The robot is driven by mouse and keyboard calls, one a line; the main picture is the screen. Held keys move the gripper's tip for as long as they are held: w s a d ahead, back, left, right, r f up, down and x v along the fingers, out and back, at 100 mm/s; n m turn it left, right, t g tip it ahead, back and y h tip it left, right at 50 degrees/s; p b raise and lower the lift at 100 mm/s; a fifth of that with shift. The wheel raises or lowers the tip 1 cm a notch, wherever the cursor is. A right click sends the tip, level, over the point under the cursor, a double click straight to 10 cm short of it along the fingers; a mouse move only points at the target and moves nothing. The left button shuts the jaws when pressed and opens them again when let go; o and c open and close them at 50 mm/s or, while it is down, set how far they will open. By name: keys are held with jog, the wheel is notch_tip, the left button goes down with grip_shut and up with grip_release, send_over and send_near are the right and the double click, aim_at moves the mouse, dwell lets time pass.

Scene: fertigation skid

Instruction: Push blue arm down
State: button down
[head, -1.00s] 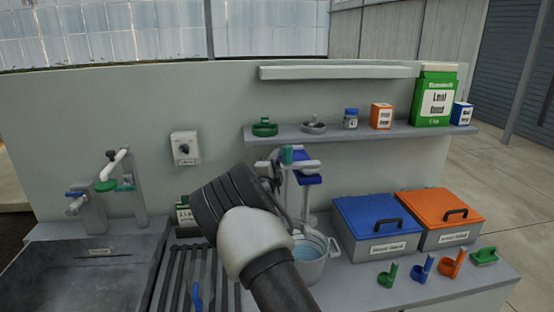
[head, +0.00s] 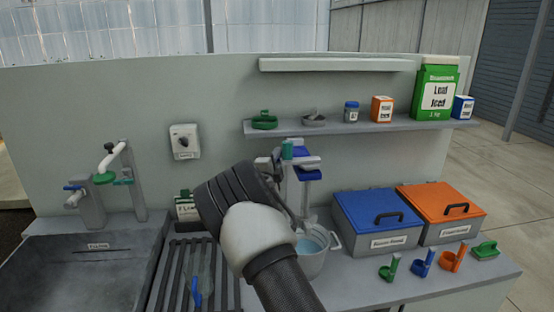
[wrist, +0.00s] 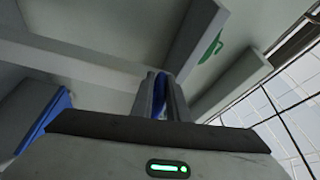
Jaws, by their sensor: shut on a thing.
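My gripper (wrist: 160,95) is shut on a narrow blue piece (wrist: 159,104), which looks like the blue arm; only a thin strip of it shows between the two grey fingers. In the head view my dark wrist hides most of the gripper, which reaches the grey dispenser (head: 312,163) from its left. The dispenser has a green cap (head: 287,150) and blue parts (head: 307,151) near its top. Another blue panel (wrist: 52,120) shows at the left of the wrist view. How far down the arm sits cannot be told.
A bucket of water (head: 312,262) stands below the dispenser. A blue-lidded box (head: 375,208) and an orange-lidded box (head: 442,208) are to its right. A shelf (head: 370,130) with several items runs above. A sink (head: 85,270) and slatted rack (head: 180,280) lie left.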

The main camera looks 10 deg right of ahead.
notch_tip(320, 180, down, 16)
jog(key=b, duration=1.6)
jog(key=c, duration=1.8)
grip_release()
jog(key=shift+s+a, duration=0.1)
jog(key=v, duration=1.7)
jog(key=shift+s, duration=0.1)
